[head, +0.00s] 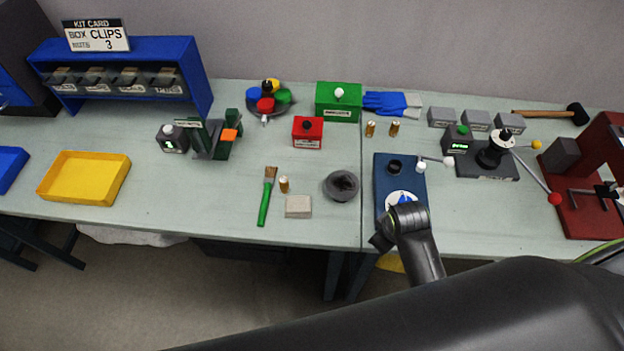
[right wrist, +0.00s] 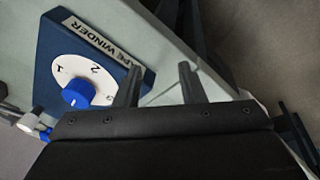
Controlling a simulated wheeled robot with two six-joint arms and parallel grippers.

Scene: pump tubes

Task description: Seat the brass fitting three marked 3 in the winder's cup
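The blue winder (head: 414,178) stands at the table's front edge, with a dark round cup (head: 395,166) at its back and a white dial in front. In the right wrist view the winder (right wrist: 45,95) shows its label, numbered dial (right wrist: 75,68) and blue knob (right wrist: 78,93). Small brass fittings stand upright: two at the back (head: 370,128) (head: 394,128), one at the front (head: 284,184). Their marks are too small to read. My right gripper (right wrist: 160,80) is open and empty beside the winder's labelled edge; my wrist partly covers the dial in the head view. My left gripper is out of view.
A white-knobbed lever (head: 421,166) sticks out beside the cup. A grey bowl (head: 342,186), pale block (head: 298,207) and green brush (head: 266,198) lie left of the winder.

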